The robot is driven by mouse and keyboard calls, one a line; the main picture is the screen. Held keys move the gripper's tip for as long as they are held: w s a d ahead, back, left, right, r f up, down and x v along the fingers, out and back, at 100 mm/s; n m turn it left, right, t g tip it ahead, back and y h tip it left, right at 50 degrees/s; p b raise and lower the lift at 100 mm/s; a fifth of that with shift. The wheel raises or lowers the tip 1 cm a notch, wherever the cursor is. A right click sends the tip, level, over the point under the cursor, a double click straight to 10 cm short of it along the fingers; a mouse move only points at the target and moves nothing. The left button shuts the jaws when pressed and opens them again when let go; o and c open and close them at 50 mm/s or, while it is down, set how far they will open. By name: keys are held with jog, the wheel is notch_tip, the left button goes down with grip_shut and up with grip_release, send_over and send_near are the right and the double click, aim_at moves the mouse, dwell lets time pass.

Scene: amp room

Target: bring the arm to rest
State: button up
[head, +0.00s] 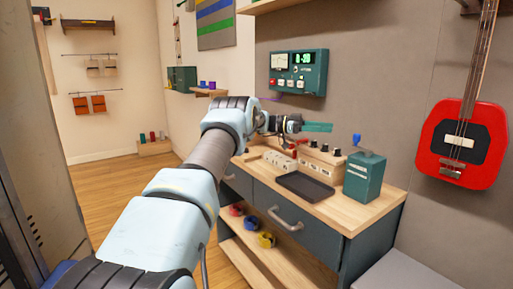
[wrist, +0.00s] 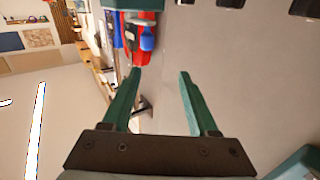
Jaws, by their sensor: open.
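My arm stretches from the bottom of the head view toward the workbench. My gripper (head: 318,127) is in the air above the bench, in front of the grey wall panel. In the wrist view my gripper (wrist: 160,82) shows two green fingers spread apart with nothing between them. The wrist picture is turned on its side. Beyond the fingers it shows the red guitar (wrist: 141,45) and a blue knob or lever (wrist: 147,38) near it.
A teal meter unit (head: 298,73) is on the wall above. A red guitar (head: 462,140) hangs at right.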

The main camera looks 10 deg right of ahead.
jog(key=w+a+r+n+t+p, duration=0.1)
jog(key=w+a+r+n+t, duration=0.4)
jog(key=w+r+n+t, duration=0.75)
jog(key=a+f+n+t+y, duration=0.2)
jog(key=a+f+t+y, duration=0.25)
jog(key=a+t, duration=0.4)
jog(key=s+a+f+n+g+y+p, duration=0.1)
jog(key=s+a+f+n+y, duration=0.1)
jog(key=s+a+f+y, duration=0.4)
jog(key=s+a+f+n+g+y, duration=0.1)
jog(key=s+a+n+y, duration=0.2)
jog(key=a, duration=0.5)
jog(key=s+a+f+n+g+y, duration=0.1)
jog(key=s+a+f+g, duration=0.2)
jog(key=s, duration=0.8)
jog(key=s+a+f+n+g+y+p, duration=0.1)
jog(key=s+a+f+g, duration=0.2)
jog(key=s, duration=0.8)
jog(key=s+a+f+n+g+y, duration=0.1)
jog(key=s+a+f+g, duration=0.2)
jog(key=s, duration=0.9)
jog(key=shift+a+f, duration=0.55)
jog(key=shift+a, duration=0.35)
